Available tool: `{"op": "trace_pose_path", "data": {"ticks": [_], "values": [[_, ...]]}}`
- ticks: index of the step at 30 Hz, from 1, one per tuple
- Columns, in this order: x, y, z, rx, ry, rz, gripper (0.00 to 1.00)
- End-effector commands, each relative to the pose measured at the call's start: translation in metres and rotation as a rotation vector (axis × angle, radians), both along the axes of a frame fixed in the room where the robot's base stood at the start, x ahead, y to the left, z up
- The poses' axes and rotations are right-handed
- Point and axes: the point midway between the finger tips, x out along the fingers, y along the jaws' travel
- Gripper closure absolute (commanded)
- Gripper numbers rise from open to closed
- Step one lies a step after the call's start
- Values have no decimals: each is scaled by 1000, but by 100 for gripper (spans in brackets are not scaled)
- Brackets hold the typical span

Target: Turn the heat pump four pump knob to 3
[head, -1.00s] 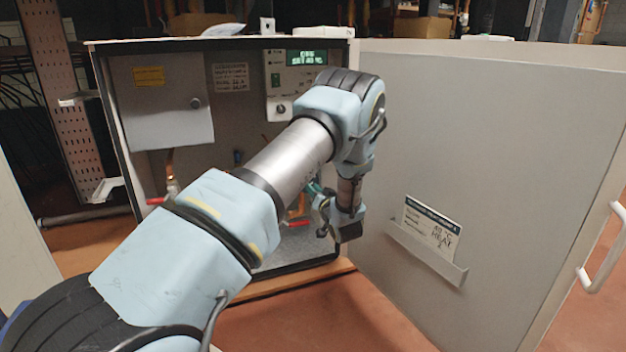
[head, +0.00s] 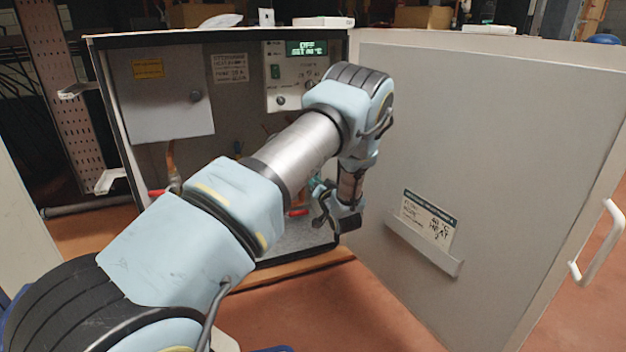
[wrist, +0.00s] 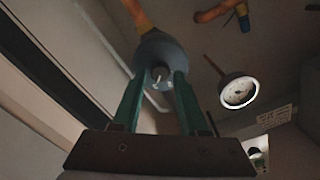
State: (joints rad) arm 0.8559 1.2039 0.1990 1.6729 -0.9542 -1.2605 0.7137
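The pump (wrist: 163,55) is a grey round body on an orange-brown pipe in the wrist view. Its knob (wrist: 160,74) has a pale pointer mark; no numbers on it are readable. My gripper (wrist: 160,78) has two green fingers, spread apart, one on each side of the knob. I see no clear contact with the knob. In the head view my gripper (head: 317,184) reaches into the lower right of the open heat pump cabinet (head: 240,115), and my arm hides the pump there.
The open cabinet door (head: 480,170) stands close to the right of my wrist, with a label card (head: 428,222) on it. A control panel with a green display (head: 307,48) is above. A round gauge (wrist: 238,92) sits right of the pump.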

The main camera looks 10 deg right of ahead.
Motion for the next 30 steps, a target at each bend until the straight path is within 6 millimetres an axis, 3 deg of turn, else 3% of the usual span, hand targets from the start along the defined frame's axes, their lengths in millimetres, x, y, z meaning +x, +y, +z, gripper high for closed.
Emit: {"op": "trace_pose_path", "data": {"ticks": [4, 14, 30], "values": [[0, 0, 0, -1, 0, 0, 39], [-4, -1, 1, -1, 0, -1, 38], [-94, -13, 2, 1, 1, -2, 38]]}}
